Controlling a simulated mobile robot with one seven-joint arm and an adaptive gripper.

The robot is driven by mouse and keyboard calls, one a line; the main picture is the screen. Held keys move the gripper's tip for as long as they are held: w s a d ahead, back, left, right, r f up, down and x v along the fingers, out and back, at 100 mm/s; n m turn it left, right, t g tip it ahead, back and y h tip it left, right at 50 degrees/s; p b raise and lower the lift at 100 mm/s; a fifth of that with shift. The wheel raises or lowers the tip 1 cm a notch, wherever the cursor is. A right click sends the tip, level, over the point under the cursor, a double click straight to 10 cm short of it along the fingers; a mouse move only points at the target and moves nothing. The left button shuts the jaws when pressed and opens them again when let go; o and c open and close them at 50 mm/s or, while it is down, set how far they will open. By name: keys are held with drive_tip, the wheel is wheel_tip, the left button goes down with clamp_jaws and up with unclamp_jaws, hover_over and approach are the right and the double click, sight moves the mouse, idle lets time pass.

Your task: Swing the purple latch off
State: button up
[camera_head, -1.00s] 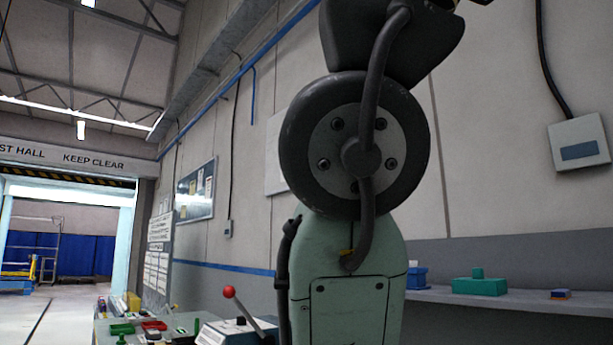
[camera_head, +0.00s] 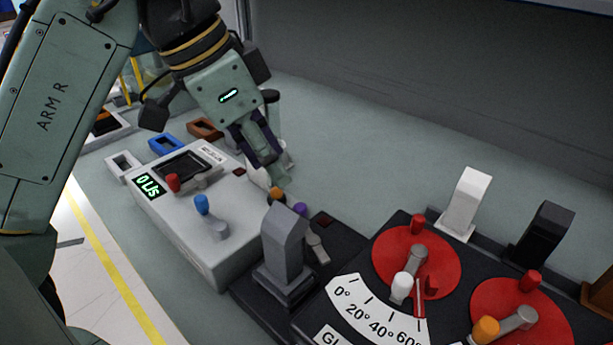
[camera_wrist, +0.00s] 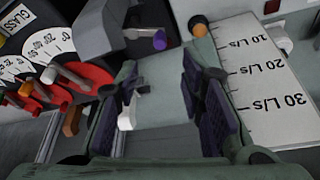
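The purple latch shows in the head view as a purple knob (camera_head: 300,209) by a short grey lever, beside a grey upright block (camera_head: 284,245) on a dark base. In the wrist view the purple-tipped grey lever (camera_wrist: 158,40) lies at top centre, beyond my fingertips. My gripper (camera_head: 277,172) points down behind and slightly left of the purple knob, apart from it. The wrist view shows my gripper's two fingers (camera_wrist: 160,68) spread, with nothing held between them.
An orange knob (camera_head: 277,193) sits close to the purple one and near my fingertips. A grey control box (camera_head: 215,225) with red and blue levers is at left. Red dials (camera_head: 440,268) with levers are at right. White (camera_head: 465,200) and black (camera_head: 542,232) upright blocks stand behind them.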

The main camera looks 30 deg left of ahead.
sight(300, 206)
drive_tip(key=x, duration=1)
drive_tip(key=shift+w+d, duration=0.1)
clamp_jaws()
